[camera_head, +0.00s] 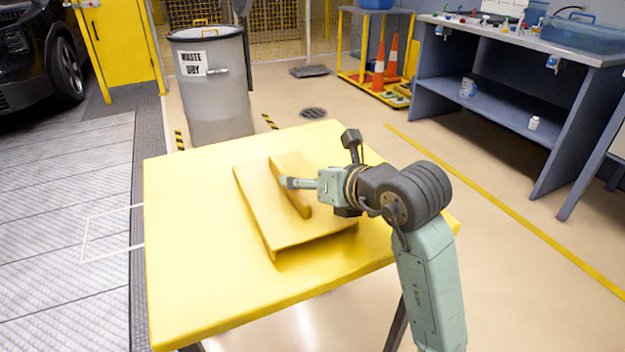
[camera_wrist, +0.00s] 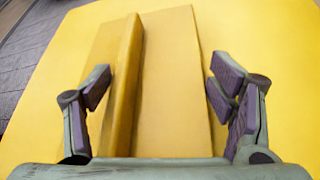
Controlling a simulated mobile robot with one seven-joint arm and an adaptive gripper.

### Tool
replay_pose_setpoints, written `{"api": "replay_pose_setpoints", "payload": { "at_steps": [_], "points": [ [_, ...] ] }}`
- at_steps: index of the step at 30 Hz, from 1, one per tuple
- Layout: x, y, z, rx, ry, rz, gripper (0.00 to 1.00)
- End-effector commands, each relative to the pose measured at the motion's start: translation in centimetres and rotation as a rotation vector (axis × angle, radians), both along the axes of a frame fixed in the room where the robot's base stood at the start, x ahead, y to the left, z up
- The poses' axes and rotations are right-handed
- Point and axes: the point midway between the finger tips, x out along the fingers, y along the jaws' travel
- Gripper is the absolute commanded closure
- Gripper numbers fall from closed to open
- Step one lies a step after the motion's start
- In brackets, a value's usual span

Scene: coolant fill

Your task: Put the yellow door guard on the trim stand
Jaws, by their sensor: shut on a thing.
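The yellow door guard (camera_head: 257,205) is a flat panel with a raised ridge along it. It lies over the yellow top of the trim stand (camera_head: 185,260), slightly turned, with a shadow under its front edge. I cannot tell whether all of it touches the top. My gripper (camera_head: 290,183) reaches over it from the right. In the wrist view my gripper (camera_wrist: 160,88) has its fingers spread at either side of the door guard (camera_wrist: 172,75), shut on it. The ridge runs nearer the left finger. The exact contact of the fingertips is hard to see.
A grey waste bin (camera_head: 215,100) stands behind the stand. A blue-grey workbench (camera_head: 480,100) is at the back right, and a yellow cart (camera_head: 372,85) with orange cones stands behind. The stand top is clear around the guard. A dark car (camera_head: 40,45) is at the far left.

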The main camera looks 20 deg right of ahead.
Motion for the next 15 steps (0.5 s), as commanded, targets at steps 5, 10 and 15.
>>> {"api": "replay_pose_setpoints", "payload": {
  "at_steps": [5, 10, 15],
  "points": [
    [-0.04, -0.01, -0.48, -0.001, -0.002, 0.0, 0.73],
    [-0.04, -0.01, -0.56, -0.001, -0.002, 0.0, 0.73],
    [-0.04, 0.0, -0.69, -0.001, 0.0, 0.0, 0.18]
  ]
}}
